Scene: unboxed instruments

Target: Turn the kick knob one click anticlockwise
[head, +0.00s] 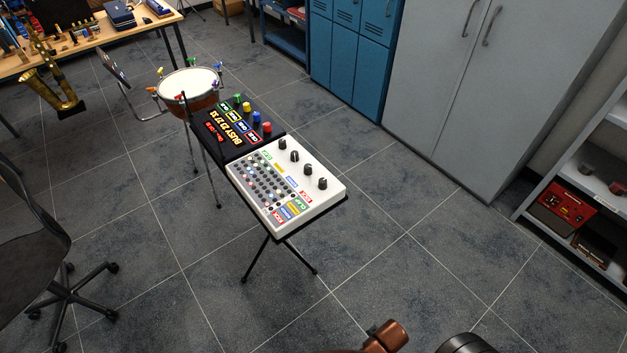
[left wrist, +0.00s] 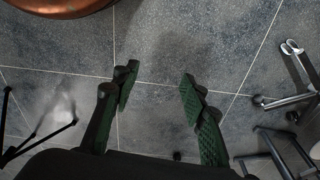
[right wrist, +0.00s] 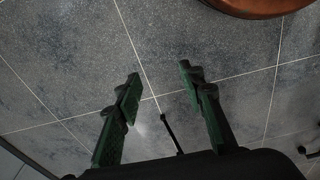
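A white drum machine (head: 286,187) sits on a black stand in the middle of the head view. It has lit pads, coloured labels and a row of black knobs along its right side. A red KICK label (head: 307,197) is near its front right corner; the closest knob (head: 322,184) is the front one in the row. The pointer marks on the knobs are too small to read. My left gripper (left wrist: 158,75) and my right gripper (right wrist: 159,73) are open and empty above bare floor, away from the machine. Neither gripper shows in the head view.
A black unit (head: 232,128) with coloured knobs and a red display adjoins the machine's far end. A drum (head: 190,88) stands behind it. An office chair (head: 30,240) is at left, grey cabinets (head: 465,80) and a shelf (head: 590,190) at right. The floor before the stand is clear.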

